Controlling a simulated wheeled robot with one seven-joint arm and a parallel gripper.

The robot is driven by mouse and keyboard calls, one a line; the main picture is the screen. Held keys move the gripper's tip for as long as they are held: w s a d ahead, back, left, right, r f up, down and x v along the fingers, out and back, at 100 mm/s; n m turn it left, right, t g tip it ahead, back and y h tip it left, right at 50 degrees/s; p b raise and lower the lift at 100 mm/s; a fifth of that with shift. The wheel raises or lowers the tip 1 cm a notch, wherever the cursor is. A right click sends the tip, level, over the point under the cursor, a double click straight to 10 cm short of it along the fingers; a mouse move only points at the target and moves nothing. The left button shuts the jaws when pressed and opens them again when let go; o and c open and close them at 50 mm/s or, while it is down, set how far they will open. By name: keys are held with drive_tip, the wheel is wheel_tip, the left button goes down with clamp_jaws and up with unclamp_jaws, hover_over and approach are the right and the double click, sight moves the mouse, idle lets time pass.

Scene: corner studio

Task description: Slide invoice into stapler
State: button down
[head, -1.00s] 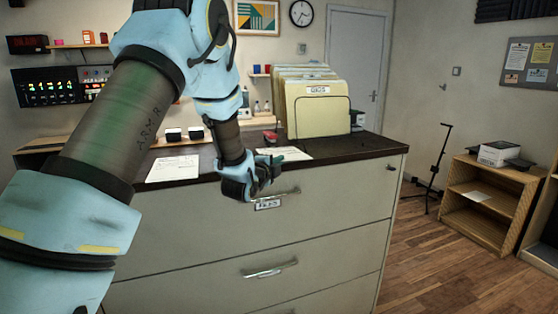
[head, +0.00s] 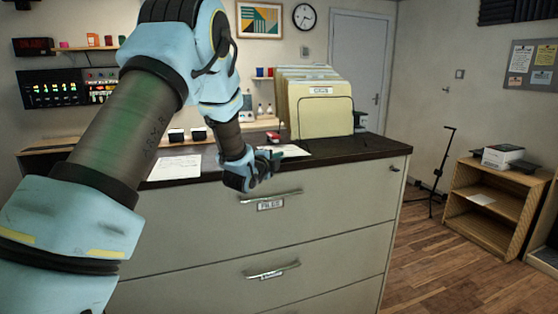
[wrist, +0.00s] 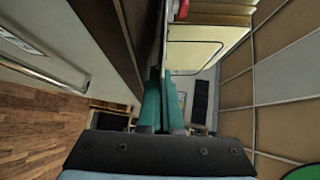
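The invoice looks to be the white sheet (head: 290,151) lying near the front edge of the dark cabinet top. A small red and dark object, apparently the stapler (head: 273,136), stands just behind it, partly hidden. A bit of red (wrist: 182,10) also shows at the top of the wrist view. My gripper (head: 275,160) is at the cabinet's front edge, at the sheet's near left side. In the wrist view its teal fingers (wrist: 162,105) are close together, with a thin pale edge, seemingly the invoice, between their tips. The contact itself is hard to see.
Beige file folders (head: 326,112) stand upright behind the sheet. Another paper (head: 174,168) lies left on the cabinet (head: 330,215). Two small dark and white items (head: 187,135) stand beyond it. A low wooden shelf (head: 490,195) and a stand (head: 440,175) are at right, with open floor before them.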

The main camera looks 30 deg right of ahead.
drive_tip(key=c, duration=1.6)
unclamp_jaws()
drive_tip(key=shift+w, duration=0.1)
drive_tip(key=c, duration=1)
unclamp_jaws()
drive_tip(key=f+b+v, duration=0.1)
drive_tip(key=b+v, duration=0.3)
drive_tip(key=v, duration=0.6)
drive_tip(key=shift+s+a+r, duration=0.3)
drive_tip(key=shift+r, duration=0.2)
drive_tip(key=shift+d, duration=0.1)
